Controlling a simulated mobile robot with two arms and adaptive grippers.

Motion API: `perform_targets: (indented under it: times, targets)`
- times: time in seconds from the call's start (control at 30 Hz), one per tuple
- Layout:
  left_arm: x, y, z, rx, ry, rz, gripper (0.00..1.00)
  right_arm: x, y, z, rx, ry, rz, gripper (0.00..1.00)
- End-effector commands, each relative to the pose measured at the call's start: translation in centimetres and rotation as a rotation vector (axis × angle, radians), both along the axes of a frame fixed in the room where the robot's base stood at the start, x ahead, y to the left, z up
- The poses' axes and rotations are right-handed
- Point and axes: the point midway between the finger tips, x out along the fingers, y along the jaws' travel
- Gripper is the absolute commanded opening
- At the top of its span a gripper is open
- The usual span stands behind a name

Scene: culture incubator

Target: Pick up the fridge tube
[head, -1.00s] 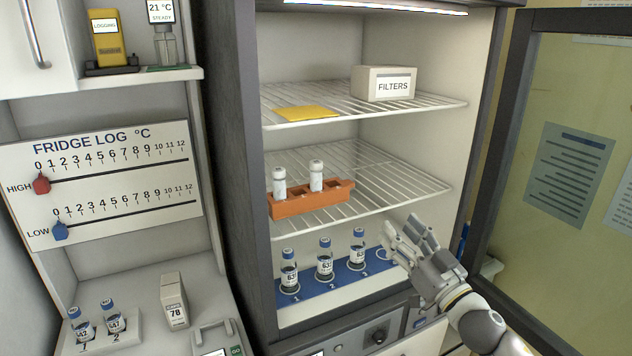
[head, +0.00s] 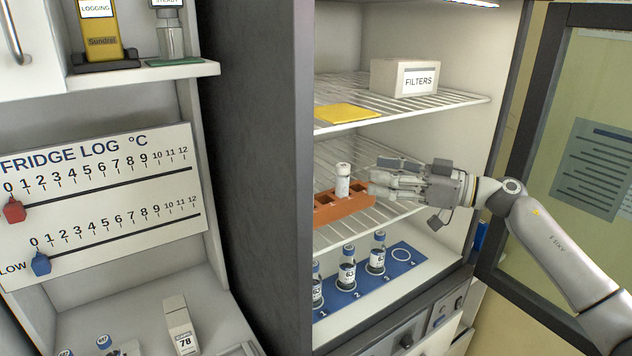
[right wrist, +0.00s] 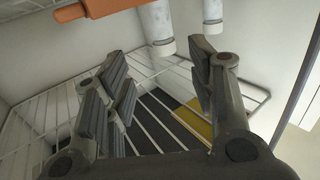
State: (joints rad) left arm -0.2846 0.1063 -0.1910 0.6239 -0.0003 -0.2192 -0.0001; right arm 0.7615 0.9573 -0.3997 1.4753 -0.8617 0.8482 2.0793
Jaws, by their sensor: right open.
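A white tube (head: 343,182) with a white cap stands upright in the orange rack (head: 345,207) on the middle wire shelf of the open incubator. The left end of the rack is hidden behind the cabinet wall. In the right wrist view, two white tubes (right wrist: 159,28) (right wrist: 212,14) appear inverted at the top, beside the orange rack (right wrist: 120,7). My right gripper (head: 378,177) is open and empty, just right of the tube, fingers pointing left. In the wrist view my right gripper (right wrist: 160,75) has its fingers spread, tubes beyond the tips. My left gripper is not in view.
A yellow pad (head: 346,113) and the FILTERS box (head: 404,78) lie on the upper shelf. Blue-capped vials (head: 347,267) stand on a blue numbered mat (head: 405,270) below; spot 4 is empty. The open glass door (head: 590,150) is at the right.

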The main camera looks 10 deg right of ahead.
Motion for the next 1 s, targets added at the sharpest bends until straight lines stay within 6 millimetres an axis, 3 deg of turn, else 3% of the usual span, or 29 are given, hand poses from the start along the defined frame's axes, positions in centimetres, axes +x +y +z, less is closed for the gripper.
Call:
perform_targets:
  times: [0.07, 0.2, 0.4, 0.7, 1.0]
  targets:
    - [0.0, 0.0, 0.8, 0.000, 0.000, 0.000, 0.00, 0.7, 1.0, 0.4, 0.001, 0.000, 0.002, 0.51]
    - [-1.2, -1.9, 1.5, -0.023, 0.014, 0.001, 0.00, 2.0, 2.8, 0.3, 0.002, 0.000, 0.002, 0.51]
    - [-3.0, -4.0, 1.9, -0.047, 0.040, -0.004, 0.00, 2.9, 4.2, 0.1, 0.002, -0.001, 0.001, 0.51]
    - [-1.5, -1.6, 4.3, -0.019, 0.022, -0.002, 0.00, 4.6, 7.3, 0.0, 0.004, -0.001, 0.002, 0.51]
    - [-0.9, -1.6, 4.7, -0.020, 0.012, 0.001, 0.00, 5.6, 8.6, -0.4, 0.001, -0.001, -0.001, 0.51]
